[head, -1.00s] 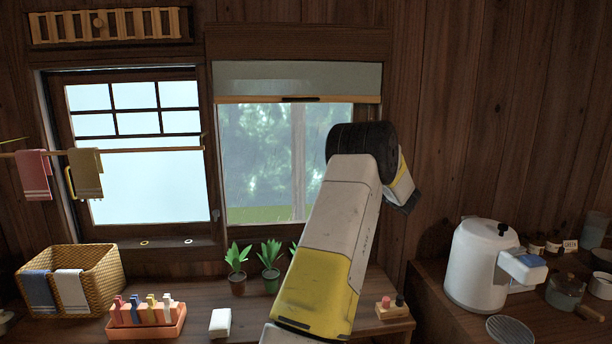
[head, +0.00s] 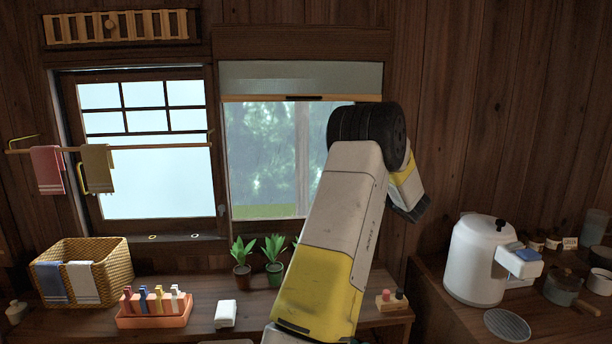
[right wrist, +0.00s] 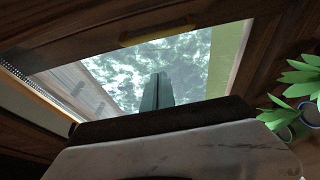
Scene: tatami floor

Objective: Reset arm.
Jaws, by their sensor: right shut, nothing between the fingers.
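My right arm rises from the bottom of the head view in front of the right-hand window (head: 262,160). Its white and yellow link leads up to a black joint, and a yellow and white part hangs down to the right of it. The fingertips are not clear in the head view. In the right wrist view my right gripper (right wrist: 157,92) shows as a narrow dark green shape against the window pane. Its fingers are together with nothing between them. My left gripper is in neither view.
A counter (head: 200,285) carries a wicker basket (head: 112,272), an orange rack (head: 154,319), a white block (head: 226,313) and potted plants (head: 274,272). A white kettle-like appliance (head: 475,262) stands on the right counter. A towel rail (head: 150,149) crosses the left window.

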